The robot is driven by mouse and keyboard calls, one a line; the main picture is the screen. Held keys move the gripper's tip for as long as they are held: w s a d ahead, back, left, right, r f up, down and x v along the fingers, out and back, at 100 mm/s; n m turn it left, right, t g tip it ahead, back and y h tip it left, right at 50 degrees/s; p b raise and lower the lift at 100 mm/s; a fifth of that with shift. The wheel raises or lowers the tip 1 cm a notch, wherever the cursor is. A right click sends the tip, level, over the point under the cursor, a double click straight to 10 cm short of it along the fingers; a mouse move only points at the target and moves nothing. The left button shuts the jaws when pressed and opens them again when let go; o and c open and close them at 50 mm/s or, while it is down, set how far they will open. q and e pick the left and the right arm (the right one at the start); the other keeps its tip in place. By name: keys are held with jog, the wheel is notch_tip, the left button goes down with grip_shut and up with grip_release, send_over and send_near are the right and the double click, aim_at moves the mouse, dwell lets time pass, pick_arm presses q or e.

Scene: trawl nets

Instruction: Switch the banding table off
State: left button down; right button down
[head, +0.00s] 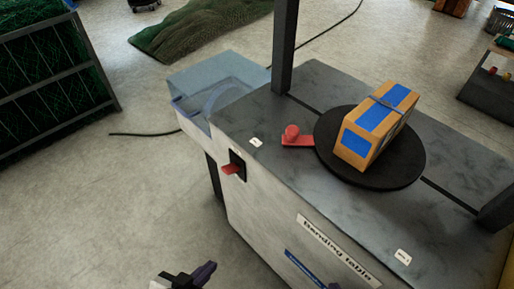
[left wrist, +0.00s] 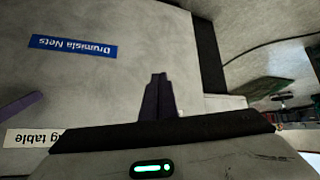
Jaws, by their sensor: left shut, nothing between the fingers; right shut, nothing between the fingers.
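The banding table (head: 262,115) is a grey cabinet with a round black turntable (head: 405,175) on top. A red switch lever (head: 231,169) sticks out of a dark plate on the front face, near its left end. A red arm with a round knob (head: 292,133) lies on the top beside the turntable. My left gripper (head: 205,272) is shut and empty, below and in front of the table, apart from the switch. Its shut fingers also show in the left wrist view (left wrist: 158,97). My right gripper (head: 335,286) barely shows at the bottom edge, shut, near the front panel.
A cardboard box with blue tape (head: 377,125) sits on the turntable. A dark post (head: 285,45) rises from the table top. A pale blue tray (head: 215,82) adjoins the left end. A netting cage (head: 50,75) stands at far left. The floor between is clear except for a black cable (head: 145,134).

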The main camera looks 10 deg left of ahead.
pick_arm(q)
jog(key=w+a+r+m+h+p, duration=0.1)
jog(key=w+a+r+m+h, duration=0.1)
jog(key=w+r, duration=0.7)
jog(key=w+a+r+m+h+p, duration=0.2)
jog(key=w+a+r+m, duration=0.1)
jog(key=w+r, duration=0.7)
notch_tip(320, 180, up, 3)
jog(key=shift+r, duration=0.15)
send_over(231, 169)
jog(key=a, duration=0.2)
jog(key=f, duration=0.6)
jog(key=shift+s+d, duration=0.25)
jog(key=shift+s+a+f, duration=0.15)
jog(key=shift+s+f, duration=0.05)
jog(key=shift+f, duration=0.45)
jog(key=shift+s+a+f, duration=0.15)
jog(key=shift+s+f, duration=0.05)
jog(key=shift+f, duration=0.4)
jog(key=shift+s+a+f, duration=0.15)
jog(key=shift+s+f, duration=0.05)
jog(key=shift+f, duration=0.45)
jog(key=shift+b, duration=0.4)
